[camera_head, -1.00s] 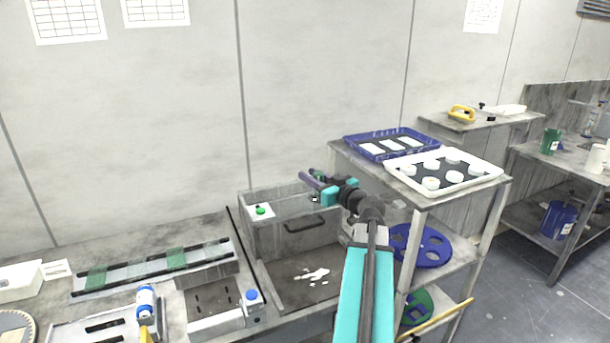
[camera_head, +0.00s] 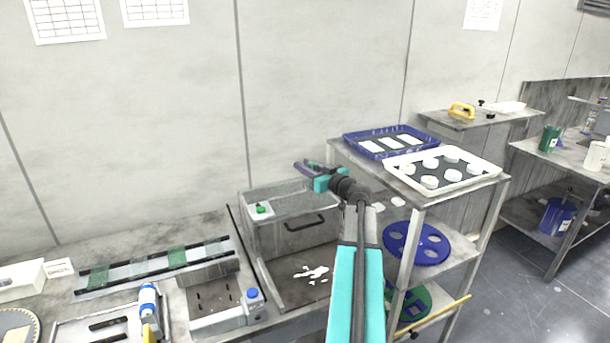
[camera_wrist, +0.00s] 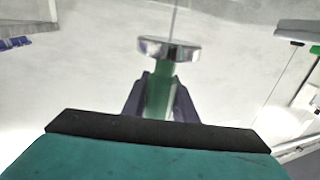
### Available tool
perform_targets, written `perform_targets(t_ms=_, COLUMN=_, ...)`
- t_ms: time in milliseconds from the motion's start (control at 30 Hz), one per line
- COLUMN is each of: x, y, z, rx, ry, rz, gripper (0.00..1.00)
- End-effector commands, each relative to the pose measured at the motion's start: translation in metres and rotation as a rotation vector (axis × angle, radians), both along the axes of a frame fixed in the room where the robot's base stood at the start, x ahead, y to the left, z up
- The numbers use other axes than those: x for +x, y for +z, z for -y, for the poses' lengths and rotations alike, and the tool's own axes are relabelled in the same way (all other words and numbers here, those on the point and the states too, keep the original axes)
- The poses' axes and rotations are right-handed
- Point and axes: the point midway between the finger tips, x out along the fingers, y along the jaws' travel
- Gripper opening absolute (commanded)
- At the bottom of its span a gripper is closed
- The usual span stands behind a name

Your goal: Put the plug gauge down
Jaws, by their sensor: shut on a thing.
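The plug gauge (camera_wrist: 168,49) shows in the wrist view as a bright metal disc on a green handle, with a thin rod beyond the disc. My gripper (camera_wrist: 160,88) is shut on the green handle between its two dark purple fingers. In the head view my gripper (camera_head: 306,169) is raised above the back right of the clear-topped box, near the left end of the shelf unit. The gauge is too small and too covered by the fingers to make out clearly there.
The clear-topped box (camera_head: 290,240) with a green button stands on the bench. The shelf unit to its right bears a blue tray (camera_head: 347,140) and a white tray (camera_head: 488,176) of white discs. A green-striped strip (camera_head: 150,265) lies left. The wall is behind.

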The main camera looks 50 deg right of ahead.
Motion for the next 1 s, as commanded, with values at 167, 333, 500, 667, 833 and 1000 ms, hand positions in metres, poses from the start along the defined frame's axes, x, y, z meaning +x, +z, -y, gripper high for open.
perform_targets(t_ms=167, x=0.000, y=0.001, z=0.000, rx=0.000, ry=0.000, rz=0.002, gripper=0.00)
perform_targets(t_ms=333, x=0.004, y=0.001, z=0.002, rx=0.001, ry=0.001, rz=0.002, gripper=0.00)
perform_targets(t_ms=500, x=0.008, y=-0.007, z=0.005, rx=0.002, ry=0.001, rz=0.000, gripper=0.00)
perform_targets(t_ms=667, x=0.008, y=-0.022, z=0.005, rx=0.003, ry=0.001, rz=0.001, gripper=0.00)
perform_targets(t_ms=833, x=0.007, y=-0.033, z=0.005, rx=0.001, ry=0.001, rz=0.001, gripper=0.00)
perform_targets(t_ms=1000, x=0.007, y=-0.035, z=0.004, rx=0.001, ry=0.001, rz=0.002, gripper=0.00)
